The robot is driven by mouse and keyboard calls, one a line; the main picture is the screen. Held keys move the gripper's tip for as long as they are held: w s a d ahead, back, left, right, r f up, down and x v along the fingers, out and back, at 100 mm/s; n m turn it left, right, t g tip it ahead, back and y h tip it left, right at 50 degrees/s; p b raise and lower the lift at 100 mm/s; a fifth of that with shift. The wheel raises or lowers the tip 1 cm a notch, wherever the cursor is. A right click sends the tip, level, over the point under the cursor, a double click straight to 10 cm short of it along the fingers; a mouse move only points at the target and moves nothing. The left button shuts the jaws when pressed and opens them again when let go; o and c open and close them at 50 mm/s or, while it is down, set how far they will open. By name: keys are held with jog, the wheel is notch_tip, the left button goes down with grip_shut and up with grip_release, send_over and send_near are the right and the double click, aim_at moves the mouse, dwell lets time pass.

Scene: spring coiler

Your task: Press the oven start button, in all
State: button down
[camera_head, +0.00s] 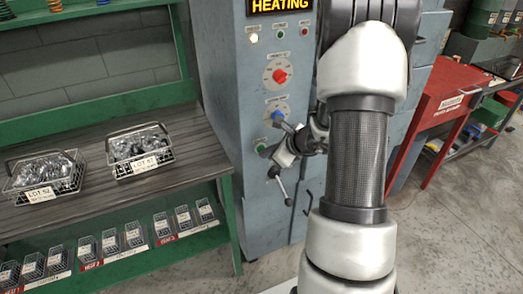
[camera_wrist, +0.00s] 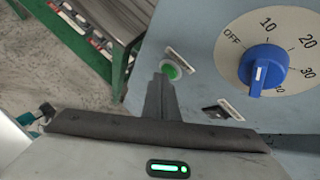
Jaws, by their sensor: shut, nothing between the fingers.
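The oven (camera_head: 225,100) is a tall blue-grey cabinet with a lit HEATING display (camera_head: 279,4). Its green start button (camera_wrist: 171,71) shows in the wrist view, left of a blue timer knob (camera_wrist: 264,68). The button also shows small in the head view (camera_head: 261,147), below the blue knob. My gripper (camera_wrist: 162,82) is shut and empty. Its fingertips are right at the button's lower left edge in the picture; I cannot tell whether they touch it. In the head view my arm hides part of the oven front.
A red dial (camera_head: 279,75) sits higher on the panel, with small lamps above it. A lever handle (camera_head: 280,184) sticks out below the button. On the left, a green-framed bench (camera_head: 95,205) holds two wire baskets of parts. A red cabinet (camera_head: 437,100) stands right.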

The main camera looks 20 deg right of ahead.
jog(key=shift+s, duration=0.65)
jog(key=shift+s+b, duration=0.1)
jog(key=shift+b, duration=0.2)
jog(key=s+b, duration=0.1)
jog(key=s, duration=0.4)
jog(key=shift+d+b, duration=0.1)
jog(key=shift+b, duration=0.2)
jog(key=shift+w, duration=0.1)
